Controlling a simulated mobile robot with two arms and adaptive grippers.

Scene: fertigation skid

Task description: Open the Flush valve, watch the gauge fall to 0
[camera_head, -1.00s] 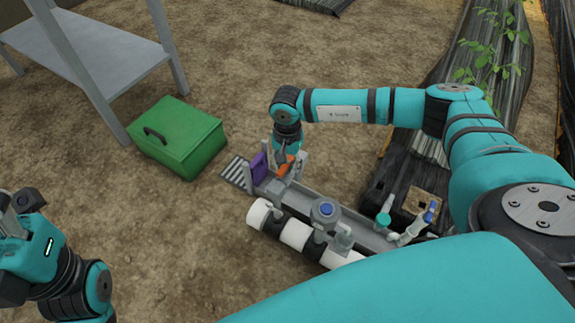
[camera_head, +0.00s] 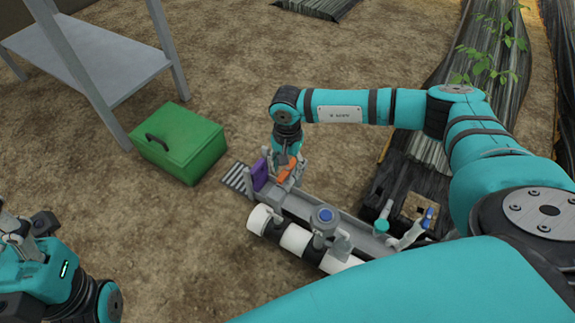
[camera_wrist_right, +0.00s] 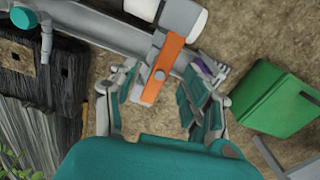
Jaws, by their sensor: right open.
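The skid (camera_head: 358,228) lies on the ground, with an orange lever (camera_head: 287,174) at its far left end. I take the lever to be the Flush valve's handle; no label is readable. My right gripper (camera_head: 290,158) points down at the lever. In the right wrist view the orange lever (camera_wrist_right: 161,72) lies between the spread fingers of the right gripper (camera_wrist_right: 163,84), with gaps on both sides. My left gripper (camera_head: 18,228) is at the left edge, away from the skid; its jaws are unclear. I cannot make out a gauge reading.
A purple plate (camera_head: 260,175) stands close beside the lever. A blue-topped fitting (camera_head: 325,216) and white pipe (camera_head: 296,239) are nearer me. A green box (camera_head: 181,143) and grey shelf (camera_head: 95,50) are to the left. Bare soil (camera_head: 190,250) lies before the skid.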

